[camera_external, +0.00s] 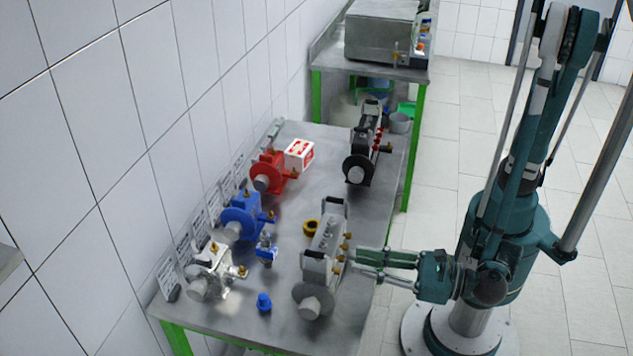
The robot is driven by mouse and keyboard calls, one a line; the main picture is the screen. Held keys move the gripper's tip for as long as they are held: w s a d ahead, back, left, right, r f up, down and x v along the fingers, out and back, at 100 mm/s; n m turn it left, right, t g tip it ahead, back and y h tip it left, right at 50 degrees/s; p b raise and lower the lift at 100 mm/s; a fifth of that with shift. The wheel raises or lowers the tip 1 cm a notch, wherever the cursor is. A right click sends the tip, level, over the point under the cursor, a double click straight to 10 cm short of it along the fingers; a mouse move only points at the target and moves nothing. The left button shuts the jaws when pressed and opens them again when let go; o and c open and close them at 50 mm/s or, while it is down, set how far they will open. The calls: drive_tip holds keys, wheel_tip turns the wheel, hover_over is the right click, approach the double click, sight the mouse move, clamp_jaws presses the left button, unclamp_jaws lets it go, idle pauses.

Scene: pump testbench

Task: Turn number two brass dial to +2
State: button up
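A grey pump block (326,240) stands at the near right of the steel table, with a round grey flange at its front. Several small brass dials (346,236) stick out in a row on its right side. No numbers or scale marks are readable, so I cannot tell which dial is number two or where it is set. My gripper (361,262) reaches in from the right at the row's lower dials. Its fingertips are beside or around a dial; contact and finger opening are too small to tell.
The steel table (290,218) also holds a red pump (268,172), a blue pump (241,217), a silver pump (210,270) and a black pump (361,160). A blue knob (264,302) and a yellow-black ring (311,228) lie loose. The tiled wall bounds the left.

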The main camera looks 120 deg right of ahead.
sight(340, 258)
drive_tip(key=s+a+m+b, duration=0.3)
drive_tip(key=s+a, duration=0.2)
drive_tip(key=shift+s+a, duration=0.2)
drive_tip(key=shift+s, duration=0.2)
drive_tip(key=shift+f, duration=0.1)
drive_tip(key=shift+o, duration=0.2)
idle(0.3)
drive_tip(key=w+d+n, duration=0.1)
drive_tip(key=w+d+n+p, duration=0.1)
drive_tip(key=shift+w+d+n, duration=0.2)
drive_tip(key=shift+w+n, duration=0.1)
drive_tip(key=shift+w, duration=0.05)
drive_tip(key=shift+w+d, duration=0.15)
idle(0.3)
drive_tip(key=b+x, duration=0.1)
drive_tip(key=x, duration=0.6)
drive_tip(key=shift+w+b, duration=0.2)
drive_tip(key=shift+b, duration=0.1)
